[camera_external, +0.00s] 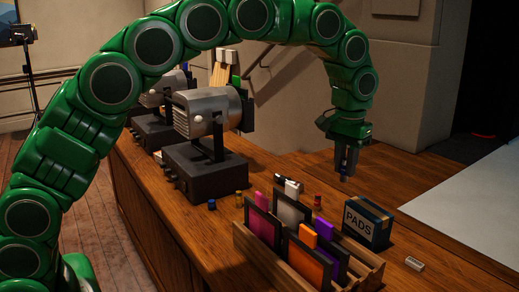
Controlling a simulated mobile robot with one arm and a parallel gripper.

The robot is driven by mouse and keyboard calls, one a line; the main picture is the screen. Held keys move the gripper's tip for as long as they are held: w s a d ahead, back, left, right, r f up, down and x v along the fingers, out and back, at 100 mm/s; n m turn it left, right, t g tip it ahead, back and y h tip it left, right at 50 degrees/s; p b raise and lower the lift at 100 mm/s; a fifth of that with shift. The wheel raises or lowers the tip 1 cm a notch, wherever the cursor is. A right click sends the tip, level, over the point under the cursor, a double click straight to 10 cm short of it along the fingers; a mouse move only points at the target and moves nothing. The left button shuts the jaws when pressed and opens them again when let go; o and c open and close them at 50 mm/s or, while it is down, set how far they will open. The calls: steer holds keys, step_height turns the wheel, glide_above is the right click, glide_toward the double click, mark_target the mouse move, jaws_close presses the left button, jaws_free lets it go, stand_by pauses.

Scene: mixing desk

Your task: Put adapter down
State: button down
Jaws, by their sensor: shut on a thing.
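My gripper (345,172) points down above the wooden desk, behind the PADS box and the rack as seen here. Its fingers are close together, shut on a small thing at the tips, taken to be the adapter. The held thing is mostly hidden by the fingers and too small and dark to make out its shape. It is held clear of the desk top.
A wooden rack (366,283) of colored cards stands in front, with the PADS box (368,220) to its right. Desk below my gripper looks clear.

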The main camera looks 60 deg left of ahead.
steer(key=shift+w+d+f, duration=0.25)
steer(key=shift+w+f, duration=1.05)
steer(key=shift+w, duration=0.25)
steer(key=shift+w+d+f, duration=0.25)
steer(key=shift+w+f, duration=1)
steer(key=shift+w, duration=0.3)
steer(key=shift+w+d+f, duration=0.25)
steer(key=shift+w+f, duration=1.05)
steer(key=shift+w, duration=0.25)
steer(key=shift+w+f, duration=0.2)
steer(key=shift+f, duration=1.5)
steer(key=shift+f, duration=0.1)
steer(key=c, duration=1)
jaws_free()
